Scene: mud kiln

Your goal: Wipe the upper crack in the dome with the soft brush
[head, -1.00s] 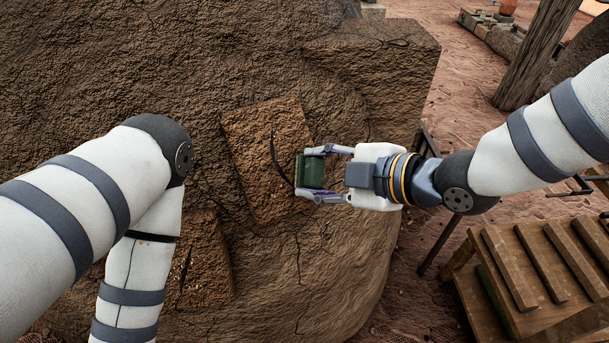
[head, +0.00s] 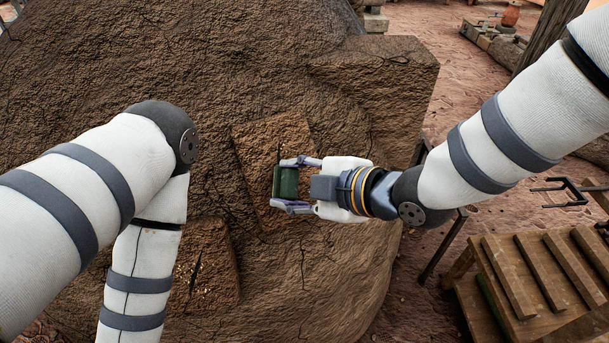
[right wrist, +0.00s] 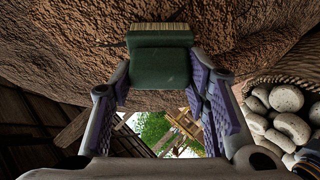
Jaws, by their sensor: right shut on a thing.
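The soft brush (head: 286,183) has a green block body; its pale bristles (right wrist: 160,27) show in the right wrist view, facing the clay. My right gripper (head: 279,182) is shut on the brush's green body (right wrist: 160,66), one finger on each side. It holds the brush over the upper raised patch (head: 250,150) of the dome (head: 330,265). The bristles are at or very near the clay; I cannot tell whether they press on it. The brush and gripper hide most of the upper crack (head: 280,147). My left arm hangs at the left, its gripper out of view.
A lower patch with a dark crack (head: 194,272) lies beside my left arm. A slatted wooden stand (head: 530,280) is at the lower right. A basket of pale stones (right wrist: 285,110) shows in the right wrist view. Reddish ground (head: 450,75) is open behind.

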